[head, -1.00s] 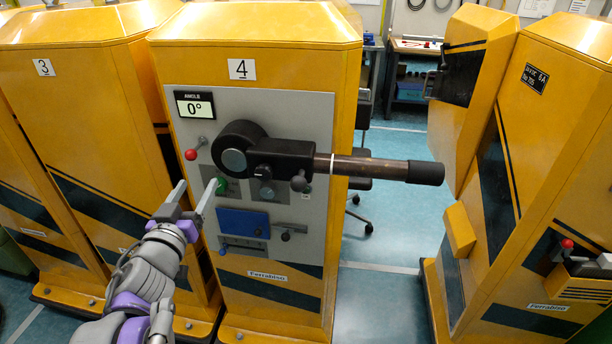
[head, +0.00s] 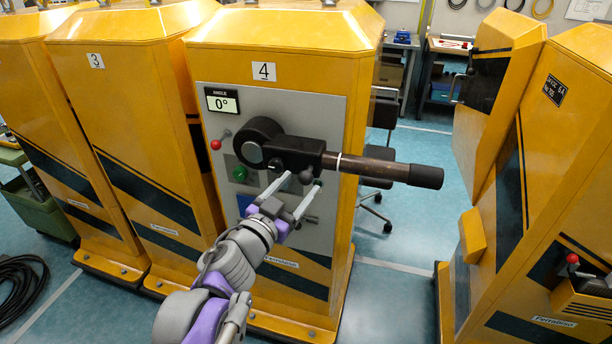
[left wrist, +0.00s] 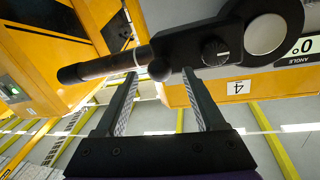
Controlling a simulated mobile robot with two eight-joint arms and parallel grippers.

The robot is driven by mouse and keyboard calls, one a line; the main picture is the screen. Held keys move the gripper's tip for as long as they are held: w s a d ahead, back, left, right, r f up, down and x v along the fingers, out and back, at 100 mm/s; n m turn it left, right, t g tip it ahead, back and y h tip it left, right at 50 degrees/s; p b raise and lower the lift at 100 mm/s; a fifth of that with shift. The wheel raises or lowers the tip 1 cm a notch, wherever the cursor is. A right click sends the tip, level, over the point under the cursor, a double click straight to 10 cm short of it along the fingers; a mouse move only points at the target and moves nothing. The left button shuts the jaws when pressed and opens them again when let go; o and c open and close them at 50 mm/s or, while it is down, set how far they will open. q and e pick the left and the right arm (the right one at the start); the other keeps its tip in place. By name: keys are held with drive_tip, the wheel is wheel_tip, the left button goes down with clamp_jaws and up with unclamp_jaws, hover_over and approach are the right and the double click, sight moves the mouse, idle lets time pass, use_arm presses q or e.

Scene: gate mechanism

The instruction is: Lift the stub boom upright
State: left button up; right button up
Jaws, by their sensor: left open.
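The stub boom (head: 385,168) is a brown tube with a black end grip. It lies about level, pointing right from a black pivot housing (head: 262,146) on the front of yellow cabinet 4. The angle display (head: 222,100) reads 0°. Contact cannot be told. My right gripper is not in view.
A blue plate below is partly hidden by my gripper. Another yellow cabinet (head: 560,150) stands at the right, with a floor gap between.

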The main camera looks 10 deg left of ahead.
sight(302, 182)
use_arm(q)
drive_tip(key=shift+x, duration=2)
clamp_jaws()
